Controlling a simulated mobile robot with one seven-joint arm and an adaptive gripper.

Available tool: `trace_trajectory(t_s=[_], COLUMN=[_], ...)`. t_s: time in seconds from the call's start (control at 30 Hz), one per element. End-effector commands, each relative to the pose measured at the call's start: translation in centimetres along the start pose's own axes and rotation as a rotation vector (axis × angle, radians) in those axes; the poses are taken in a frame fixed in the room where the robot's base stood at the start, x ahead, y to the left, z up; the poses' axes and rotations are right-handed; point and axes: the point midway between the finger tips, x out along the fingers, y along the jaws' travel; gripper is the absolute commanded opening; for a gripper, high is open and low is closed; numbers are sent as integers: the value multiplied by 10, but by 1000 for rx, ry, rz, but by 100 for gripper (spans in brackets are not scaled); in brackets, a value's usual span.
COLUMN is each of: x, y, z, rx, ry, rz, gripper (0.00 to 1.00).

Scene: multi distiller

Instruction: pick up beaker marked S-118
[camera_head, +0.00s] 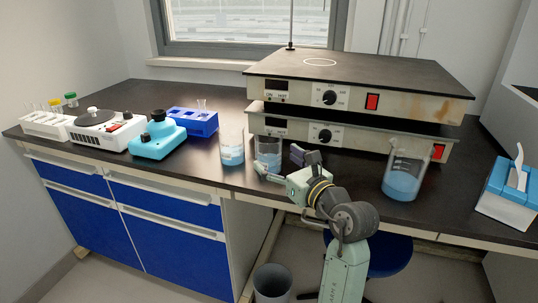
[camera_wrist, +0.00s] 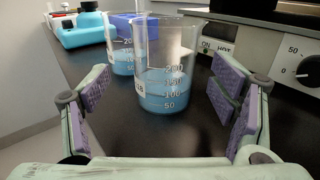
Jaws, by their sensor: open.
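A clear beaker of blue liquid (camera_wrist: 166,88) stands upright on the dark bench, centred ahead of my gripper (camera_wrist: 162,90) in the wrist view. A white label at its left side is turned partly away; only digits resembling "18" show, so I cannot read the full mark. In the head view this beaker (camera_head: 267,150) stands just beyond my gripper (camera_head: 279,161). My gripper is open, its purple-padded fingers spread to either side of the beaker with gaps, touching neither side. A similar beaker (camera_head: 231,148) stands to its left, seen behind it in the wrist view (camera_wrist: 121,52).
A hotplate stack (camera_head: 350,140) stands close behind and right. A larger beaker of blue liquid (camera_head: 404,178) is at the right, near a blue-white box (camera_head: 507,190). A blue rack (camera_head: 192,122), a turquoise device (camera_head: 157,140) and a white device (camera_head: 105,130) stand left.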

Motion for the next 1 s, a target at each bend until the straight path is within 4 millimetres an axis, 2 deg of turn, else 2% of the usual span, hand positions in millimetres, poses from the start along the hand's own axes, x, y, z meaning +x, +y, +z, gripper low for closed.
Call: trace_trajectory(t_s=[0.43,0.7,1.0], x=[52,55,54], y=[-5,-5,-5], z=[-3,-4,-4], rx=[1,1,1], ry=[-1,-1,-1], rz=[2,1,1], gripper=[79,79,59])
